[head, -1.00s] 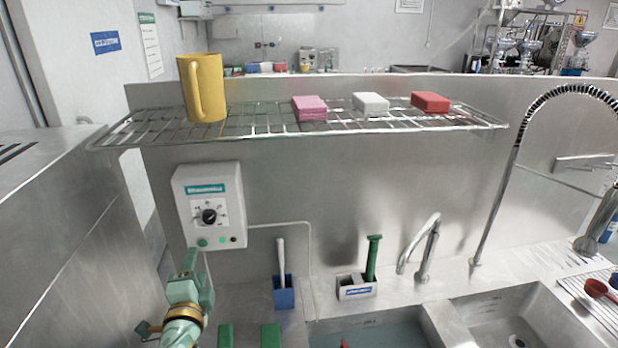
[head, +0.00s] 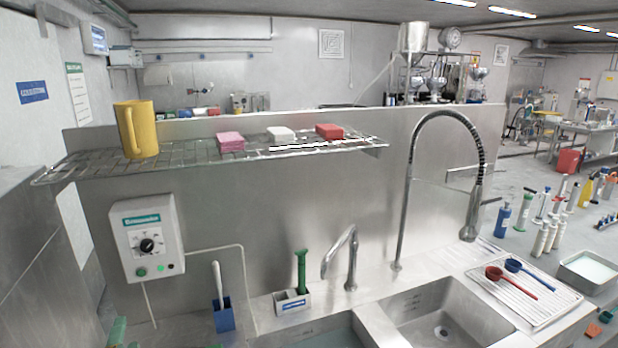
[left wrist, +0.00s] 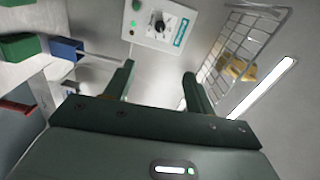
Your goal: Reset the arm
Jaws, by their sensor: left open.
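My left gripper (left wrist: 160,78) is open and empty in the left wrist view, its two dark green fingers spread apart. They point towards the wall control box (left wrist: 163,22), which is beyond the fingertips with bare wall around it. The rest of the left arm is out of frame. My right gripper is in neither view.
A wire shelf (head: 90,168) holds a yellow mug (head: 136,130) and three sponges. Below are a blue holder (head: 224,316) with a brush, a sponge caddy (head: 292,302), taps and a double sink (head: 440,315). A drying rack with two scoops is at right.

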